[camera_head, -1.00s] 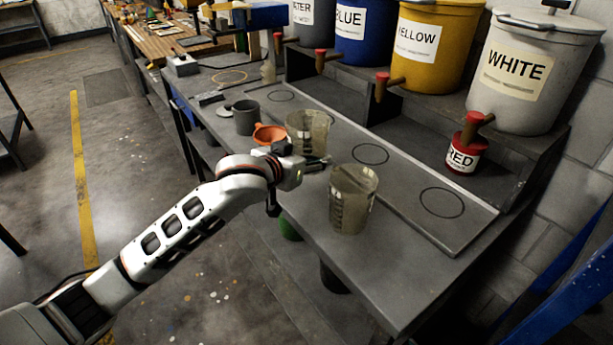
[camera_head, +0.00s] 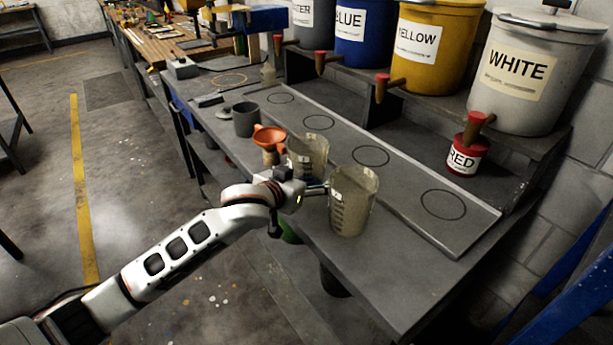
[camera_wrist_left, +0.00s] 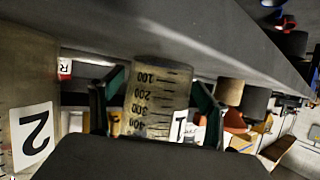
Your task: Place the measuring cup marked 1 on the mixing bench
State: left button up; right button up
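The measuring cup marked 1 (camera_wrist_left: 158,100) is a translucent beige beaker with a black scale. In the left wrist view, which looks upside down, it shows between the two green-dark fingers of my left gripper (camera_wrist_left: 157,100). I cannot tell whether they touch it. In the head view it appears to be the farther beaker (camera_head: 308,152). A second beaker marked 2 (camera_wrist_left: 28,110) stands to its side, the nearer one (camera_head: 352,205) in the head view. My left gripper (camera_head: 322,188) is open at the front of the bench (camera_head: 400,275). My right gripper is not in view.
An orange funnel (camera_head: 269,136) and a dark grey mug (camera_head: 245,118) stand beyond the beakers. A raised strip (camera_head: 400,182) with several drawn circles runs along the bench. Labelled paint buckets and a red can (camera_head: 466,156) stand behind. The near bench end is clear.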

pick_arm(q)
jog(key=shift+r, duration=0.2)
jog(key=p+v, duration=0.2)
jog(key=v, duration=1)
